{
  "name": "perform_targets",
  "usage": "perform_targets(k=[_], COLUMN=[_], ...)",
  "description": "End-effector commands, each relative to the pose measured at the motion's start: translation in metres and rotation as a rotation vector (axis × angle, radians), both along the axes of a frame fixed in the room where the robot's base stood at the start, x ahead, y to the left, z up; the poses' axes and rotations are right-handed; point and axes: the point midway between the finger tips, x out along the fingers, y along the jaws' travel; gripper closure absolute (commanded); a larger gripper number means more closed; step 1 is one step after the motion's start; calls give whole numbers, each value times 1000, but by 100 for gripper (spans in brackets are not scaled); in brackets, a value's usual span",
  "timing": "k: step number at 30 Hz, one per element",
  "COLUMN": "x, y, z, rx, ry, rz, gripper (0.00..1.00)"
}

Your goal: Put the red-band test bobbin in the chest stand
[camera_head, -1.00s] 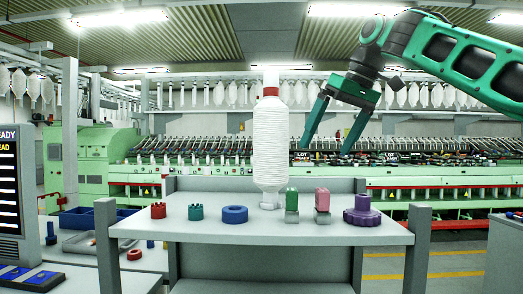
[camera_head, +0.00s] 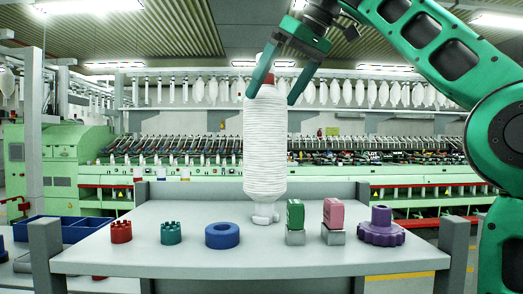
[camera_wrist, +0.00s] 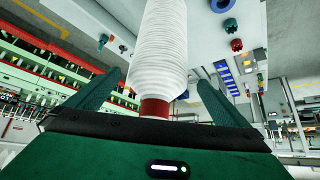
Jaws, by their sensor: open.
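The red-band test bobbin (camera_head: 265,145) is a tall white wound bobbin, standing upright at the middle of the grey table (camera_head: 180,258). Its red band shows near the top, and in the wrist view the red band (camera_wrist: 154,108) lies close to my palm. My gripper (camera_head: 272,100) is open at the bobbin's top, coming from above. In the wrist view the bobbin is between the two spread fingers, with a gap on each side. A small grey foot (camera_head: 264,214) shows under the bobbin. I cannot make out a chest stand for certain.
On the table stand a red castle-shaped piece (camera_head: 121,232), a teal one (camera_head: 171,233), a blue ring (camera_head: 222,236), green (camera_head: 295,213) and pink (camera_head: 333,212) blocks on grey cubes, and a purple knob (camera_head: 381,227). A blue bin (camera_head: 75,229) is at left. The table's front strip is clear.

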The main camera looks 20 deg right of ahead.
Motion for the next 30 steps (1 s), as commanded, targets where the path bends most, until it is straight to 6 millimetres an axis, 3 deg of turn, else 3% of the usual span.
perform_targets(k=[30], x=[42], y=[14], z=[-71], rx=[1], ry=[0], rz=[-3], gripper=[0])
